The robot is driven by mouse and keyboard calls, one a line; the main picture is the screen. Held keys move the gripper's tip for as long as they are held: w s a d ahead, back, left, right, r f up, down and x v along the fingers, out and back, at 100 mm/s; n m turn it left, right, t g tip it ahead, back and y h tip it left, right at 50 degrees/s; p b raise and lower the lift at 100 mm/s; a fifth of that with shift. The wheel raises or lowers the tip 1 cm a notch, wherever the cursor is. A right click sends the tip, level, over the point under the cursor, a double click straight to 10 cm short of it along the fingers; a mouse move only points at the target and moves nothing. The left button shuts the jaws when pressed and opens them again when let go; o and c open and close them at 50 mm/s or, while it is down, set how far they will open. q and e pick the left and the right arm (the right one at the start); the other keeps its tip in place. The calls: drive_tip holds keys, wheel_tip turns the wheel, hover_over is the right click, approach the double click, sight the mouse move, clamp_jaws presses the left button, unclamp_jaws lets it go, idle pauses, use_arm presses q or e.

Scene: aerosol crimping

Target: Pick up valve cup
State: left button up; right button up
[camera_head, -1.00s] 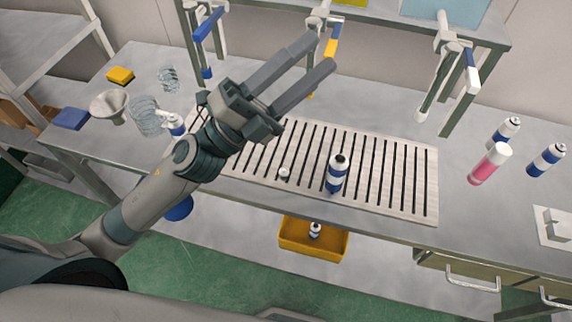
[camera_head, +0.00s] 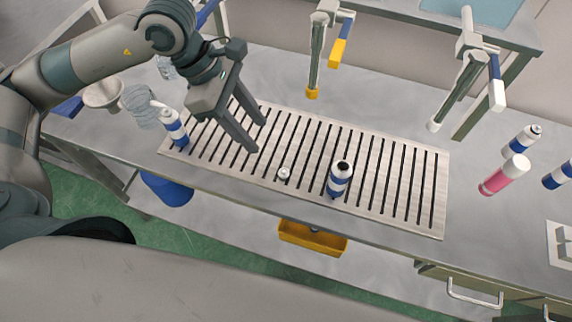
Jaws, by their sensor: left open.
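The valve cup (camera_head: 284,173) is a small pale round piece lying on the slatted board (camera_head: 400,165). A blue and white can (camera_head: 339,180) with a dark open top stands upright just right of it on the board. My left gripper (camera_head: 257,137) points down over the left part of the board, up and to the left of the valve cup. Its two fingers are apart, with nothing between them, and it is not touching the cup. My right gripper does not show.
A blue and white spray bottle (camera_head: 173,128) stands at the board's left end. Hand tools (camera_head: 314,60) hang over the back. A yellow bin (camera_head: 312,238) sits below the table's front edge.

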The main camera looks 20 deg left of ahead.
use_arm(q)
drive_tip(key=shift+w+a+y, duration=0.2)
drive_tip(key=shift+a+y, duration=0.1)
drive_tip(key=shift+a, duration=0.35)
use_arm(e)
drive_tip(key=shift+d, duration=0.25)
use_arm(q)
drive_tip(key=shift+f, duration=0.1)
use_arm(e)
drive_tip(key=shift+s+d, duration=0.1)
use_arm(q)
drive_tip(key=p, duration=0.5)
approach(284, 173)
drive_tip(key=shift+s+d+f, duration=0.15)
drive_tip(key=shift+d+f, duration=0.1)
drive_tip(key=shift+f, duration=0.3)
drive_tip(key=shift+d+f+p, duration=0.15)
drive_tip(key=shift+f+p, duration=0.15)
drive_tip(key=shift+f, duration=0.35)
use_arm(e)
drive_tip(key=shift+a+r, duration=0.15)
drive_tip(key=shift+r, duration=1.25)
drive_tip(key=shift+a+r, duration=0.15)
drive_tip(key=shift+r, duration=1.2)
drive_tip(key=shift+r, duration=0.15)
